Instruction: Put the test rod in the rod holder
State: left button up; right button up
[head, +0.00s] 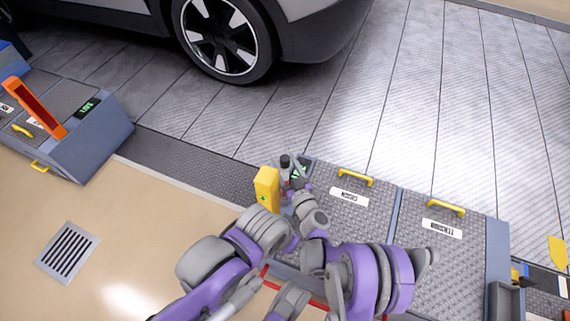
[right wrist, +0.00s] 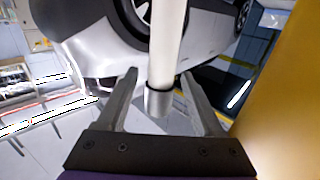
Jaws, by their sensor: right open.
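In the head view my right gripper (head: 297,182) is at a slim upright piece with a black top (head: 285,162), which looks like the test rod. It is close to the right side of a yellow block (head: 267,187), perhaps the rod holder. In the right wrist view a pale rod with a grey end (right wrist: 160,100) runs down from the top edge, between the fingers of my open right gripper (right wrist: 160,92). Gaps show on both sides of it. The yellow surface (right wrist: 288,95) fills the right edge. My left gripper cannot be made out.
Grey textured bench tops with yellow handles (head: 355,178) (head: 446,207) lie right of the gripper. A grey cabinet (head: 90,135) with an orange upright part (head: 34,107) stands at left. A car (head: 225,35) is behind. The beige floor (head: 140,220) is clear apart from a grate (head: 67,252).

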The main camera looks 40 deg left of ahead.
jog(key=v, duration=1.2)
jog(key=shift+r, duration=0.15)
jog(key=w+d+r+m+g+h, duration=0.15)
jog(key=d+r+m+h, duration=0.4)
jog(key=d, duration=1.05)
jog(key=s+d+r+m+h, duration=0.1)
jog(key=s+d+m+h, duration=0.1)
jog(key=s+d, duration=0.3)
jog(key=s+d+r+m+g+h, duration=0.1)
jog(key=s+d+h, duration=0.4)
jog(key=d, duration=0.8)
jog(key=s+d+r+m+g+h, duration=0.1)
jog(key=s+d+m+h, duration=0.2)
jog(key=d, duration=0.6)
jog(key=s+m, duration=0.1)
jog(key=s, duration=0.1)
jog(key=shift+s+r, duration=0.35)
jog(key=shift+h, duration=0.25)
